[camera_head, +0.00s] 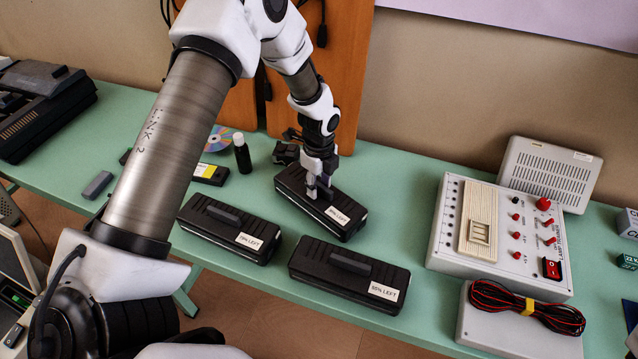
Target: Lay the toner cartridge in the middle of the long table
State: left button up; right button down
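Three black toner cartridges with white labels are in the head view. One toner cartridge (348,228) is at the back, under my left gripper. Another (205,228) is at the front left, and a third (318,262) is at the front right. My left gripper (320,190) points down with its fingertips at the raised handle on top of the back cartridge. The fingers hide most of that handle, so I cannot tell whether they are closed on it. The cartridge looks to be at table level. My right gripper is not in view.
The long green table (398,180) has a free patch right of the cartridges. A white switch panel (447,235), a cable bundle on a white box (485,335) and a grey vented box (548,172) stand right. A black bottle (242,158) and a disc (218,138) are behind.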

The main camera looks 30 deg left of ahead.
pick_arm(q)
jog(key=shift+r, duration=0.45)
notch_tip(320, 180, up, 11)
jog(key=b, duration=0.2)
jog(key=shift+r, duration=0.15)
